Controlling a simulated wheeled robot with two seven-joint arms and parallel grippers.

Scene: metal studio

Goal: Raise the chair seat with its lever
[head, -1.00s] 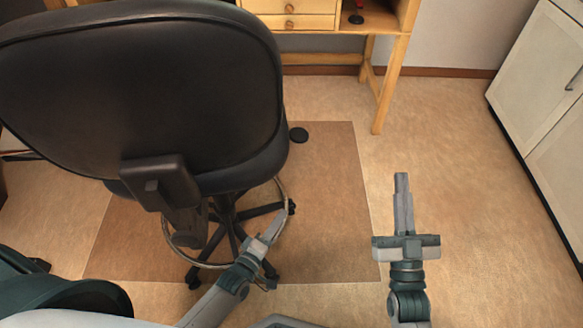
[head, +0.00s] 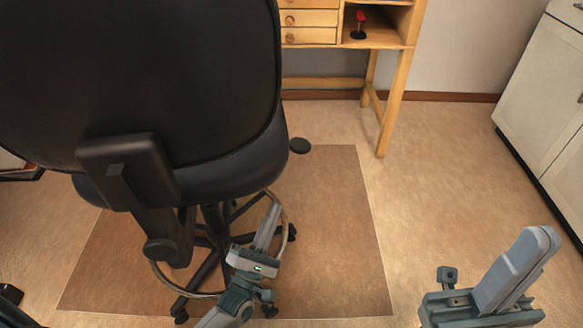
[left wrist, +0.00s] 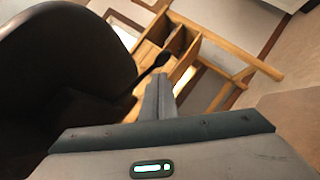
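The black office chair (head: 140,80) stands at the left in the head view, its back toward me. A flat black paddle (head: 299,145), which looks like the lever's end, sticks out past the seat's right edge. In the left wrist view the black lever (left wrist: 151,68) reaches out from under the dark seat (left wrist: 70,70). My left gripper (head: 274,208) is below the seat, near the foot ring, with its fingers together and empty. Its fingertips (left wrist: 162,76) show just below the lever's paddle; contact cannot be told. My right gripper (head: 545,238) is shut and empty at the lower right.
A wooden desk (head: 400,60) with drawers stands behind the chair, a small red-and-black object (head: 359,25) on its shelf. A white cabinet (head: 545,90) is at the right. The chair stands on a brown mat (head: 330,240); the floor to its right is clear.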

